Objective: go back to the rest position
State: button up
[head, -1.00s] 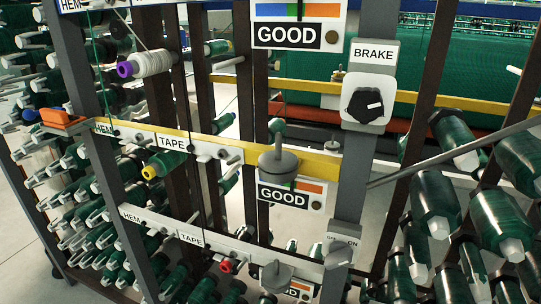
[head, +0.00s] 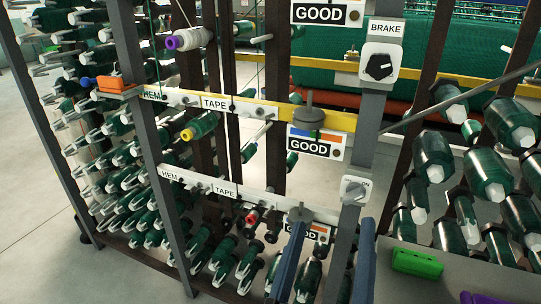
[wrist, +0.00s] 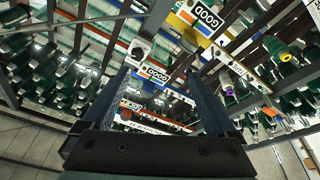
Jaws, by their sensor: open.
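My gripper (head: 331,222) shows at the bottom of the head view as two blue-grey fingers, spread apart with nothing between them. In the wrist view my gripper (wrist: 160,78) is also open and empty, its fingers pointing toward the rack. In the head picture the fingers overlap the lower white rail (head: 215,190) and its lowest GOOD gauge (head: 318,233). I cannot tell how far they are from these. An ON switch (head: 354,188) sits on the grey post just above and between the fingertips.
A BRAKE knob (head: 379,67) is higher on the post. A yellow rail (head: 340,121) with a GOOD gauge (head: 314,146) crosses the rack. Green spools (head: 433,157) crowd both sides. A green block (head: 417,262) lies on a grey surface at lower right. Open floor (head: 40,225) is at left.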

jog(key=a+r+t+y+p, duration=0.2)
jog(key=r+p, duration=0.6)
jog(key=r, duration=1)
jog(key=s+a+r+m+t+y+p, duration=0.1)
jog(key=a+r+t+y+p, duration=0.1)
jog(key=r+p, duration=0.7)
jog(key=a+r+m+t+y+p, duration=0.1)
jog(key=r+p, duration=0.7)
jog(key=r, duration=1.8)
jog(key=shift+s+a+r+t+y+p, duration=0.35)
jog(key=shift+a+t+y, duration=0.4)
jog(key=shift+t, duration=0.45)
